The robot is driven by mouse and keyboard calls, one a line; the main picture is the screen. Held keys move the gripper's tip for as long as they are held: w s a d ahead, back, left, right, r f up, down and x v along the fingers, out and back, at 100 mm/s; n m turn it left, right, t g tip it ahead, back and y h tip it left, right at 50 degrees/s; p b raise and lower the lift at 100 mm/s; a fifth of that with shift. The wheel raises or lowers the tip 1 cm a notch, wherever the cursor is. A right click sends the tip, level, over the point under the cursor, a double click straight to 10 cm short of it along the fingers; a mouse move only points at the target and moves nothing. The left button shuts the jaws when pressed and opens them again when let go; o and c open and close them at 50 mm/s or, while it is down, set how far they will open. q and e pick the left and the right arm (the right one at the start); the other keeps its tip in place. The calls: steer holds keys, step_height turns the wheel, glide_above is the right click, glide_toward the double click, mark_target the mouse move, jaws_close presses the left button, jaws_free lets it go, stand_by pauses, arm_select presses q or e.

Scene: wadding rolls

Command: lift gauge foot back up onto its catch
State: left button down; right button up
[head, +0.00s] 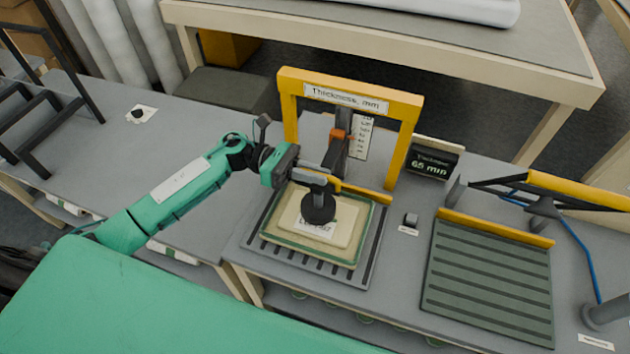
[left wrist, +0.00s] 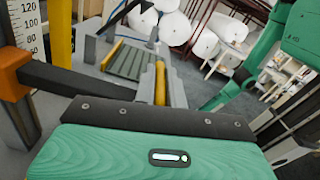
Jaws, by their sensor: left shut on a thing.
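The thickness gauge has a yellow frame (head: 350,86) over a slatted grey bed. Its foot (head: 318,209) is a black round disc with a grey stem, low over a cream wadding sample (head: 345,229); I cannot tell whether disc and sample touch. My left gripper (head: 318,179) is shut at the top of the foot's stem, on its grip, and hides part of it. An orange pointer (head: 341,135) sits on the dark upright beside the white scale (head: 361,138); it also shows in the left wrist view (left wrist: 14,86). The catch cannot be made out. My right gripper is out of view.
A display (head: 432,163) reads 65 mm right of the frame. A small dark block (head: 411,219) lies on the bench. A ribbed plate (head: 488,278) with a yellow-edged arm (head: 575,190) stands farther right. The bench on the left is mostly clear.

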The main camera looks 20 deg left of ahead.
arm_select(q)
step_height(320, 180, up, 7)
steer(key=shift+w+f, duration=0.1)
steer(key=c, duration=1.5)
jaws_free()
steer(key=shift+a+f, duration=0.1)
steer(key=shift+a, duration=0.05)
